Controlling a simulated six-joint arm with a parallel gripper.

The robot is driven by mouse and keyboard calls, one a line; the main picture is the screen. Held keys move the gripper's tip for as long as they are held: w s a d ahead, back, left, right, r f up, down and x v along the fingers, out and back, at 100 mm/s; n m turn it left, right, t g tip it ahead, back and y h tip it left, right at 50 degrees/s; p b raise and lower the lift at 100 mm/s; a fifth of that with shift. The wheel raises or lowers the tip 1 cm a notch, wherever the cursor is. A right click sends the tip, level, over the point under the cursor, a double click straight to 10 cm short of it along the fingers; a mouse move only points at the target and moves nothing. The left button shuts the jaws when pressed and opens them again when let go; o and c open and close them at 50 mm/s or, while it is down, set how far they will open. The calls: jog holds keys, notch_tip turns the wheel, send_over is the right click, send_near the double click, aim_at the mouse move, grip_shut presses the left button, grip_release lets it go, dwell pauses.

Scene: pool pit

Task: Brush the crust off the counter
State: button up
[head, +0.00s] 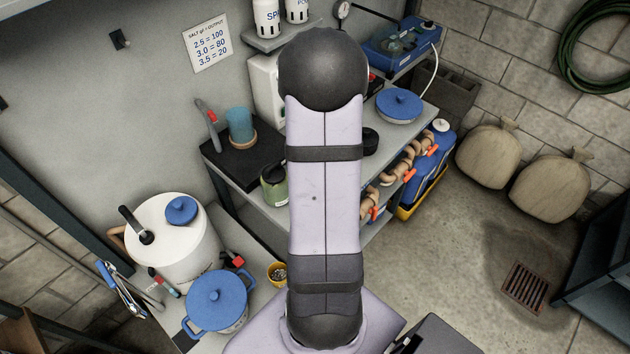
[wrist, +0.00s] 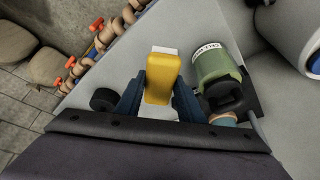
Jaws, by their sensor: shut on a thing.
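My gripper (wrist: 158,94) shows in the wrist view, its two dark blue fingers shut on a yellow block-like handle with a white end, which looks like a brush (wrist: 162,74). The brush is over the grey counter (wrist: 118,62); whether it touches the surface I cannot tell. A green labelled canister (wrist: 217,76) stands close to the right of the fingers. In the head view my arm hides the gripper and brush, and part of the counter (head: 293,222) shows beside it. I cannot make out any crust on the counter in either view.
In the head view, a black mat (head: 236,165) with a blue cup (head: 241,126) lies on the counter left of my arm. A blue-lidded pan (head: 399,106) stands to the right. Pipes with orange handles (head: 370,200) run below the counter. White and blue pots stand lower left.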

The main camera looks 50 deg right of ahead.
jog(key=w+d+f+m+g+b, duration=0.1)
jog(key=w+d+m+b, duration=0.3)
jog(key=d, duration=0.3)
jog(key=w+d+f+m+g+h+b, duration=0.1)
jog(key=w+d+m+b, duration=0.3)
jog(key=d, duration=0.4)
jog(key=shift+d+g+b, duration=0.25)
jog(key=shift+g+b, duration=0.25)
jog(key=shift+b, duration=0.15)
jog(key=shift+w, duration=0.1)
